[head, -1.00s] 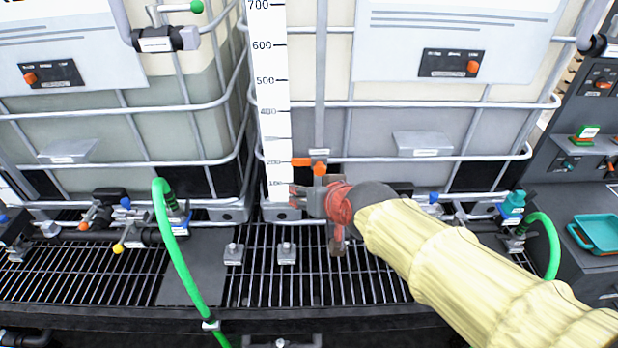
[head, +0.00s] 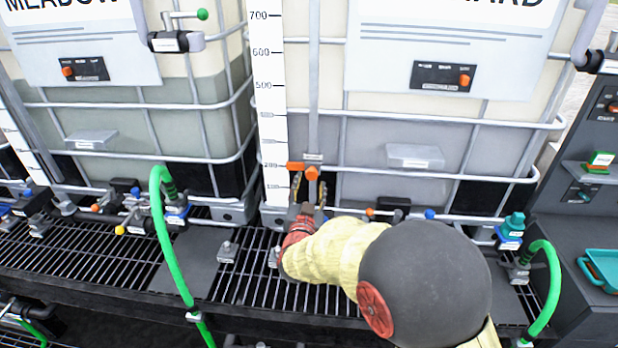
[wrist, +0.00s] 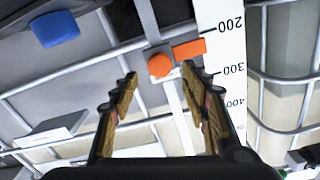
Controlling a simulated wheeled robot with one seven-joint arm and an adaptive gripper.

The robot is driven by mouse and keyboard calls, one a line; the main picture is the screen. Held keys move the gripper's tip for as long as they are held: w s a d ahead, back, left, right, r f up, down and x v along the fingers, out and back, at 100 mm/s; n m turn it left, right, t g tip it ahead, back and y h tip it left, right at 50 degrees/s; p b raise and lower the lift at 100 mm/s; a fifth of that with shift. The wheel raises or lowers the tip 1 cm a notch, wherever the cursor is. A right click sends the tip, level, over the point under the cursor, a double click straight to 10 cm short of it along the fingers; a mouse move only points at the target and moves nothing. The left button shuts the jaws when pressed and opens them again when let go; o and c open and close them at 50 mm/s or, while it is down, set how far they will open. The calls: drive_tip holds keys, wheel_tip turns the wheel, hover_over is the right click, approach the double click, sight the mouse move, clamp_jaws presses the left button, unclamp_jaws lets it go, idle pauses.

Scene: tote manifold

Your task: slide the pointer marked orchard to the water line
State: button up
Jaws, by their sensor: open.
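The orange pointer (head: 296,166) with its round knob (head: 312,173) sits on a grey vertical rail in front of the right tank (head: 385,132), whose sign ends in "ARD". The pointer lies near 200 beside the white scale (head: 266,100). In the wrist view, the pointer (wrist: 189,48) lies between 200 and 300. The grey water meets the paler upper part near 400, partly behind a cage bar. My gripper (head: 310,188) is open just below the pointer. In the wrist view, the fingers of my gripper (wrist: 159,73) are on either side of the knob (wrist: 160,65); contact is unclear.
Horizontal cage bars (head: 440,118) run behind the rail. A grey box (head: 415,156) sticks out to the right of the pointer. Valves and a green hose (head: 165,240) stand lower left, above the black grating (head: 255,275).

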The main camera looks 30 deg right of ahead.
sight(312, 175)
drive_tip(key=b+x, duration=0.1)
drive_tip(key=x, duration=0.5)
drive_tip(key=shift+d, duration=0.1)
drive_tip(key=shift+c, duration=1.2)
clamp_jaws()
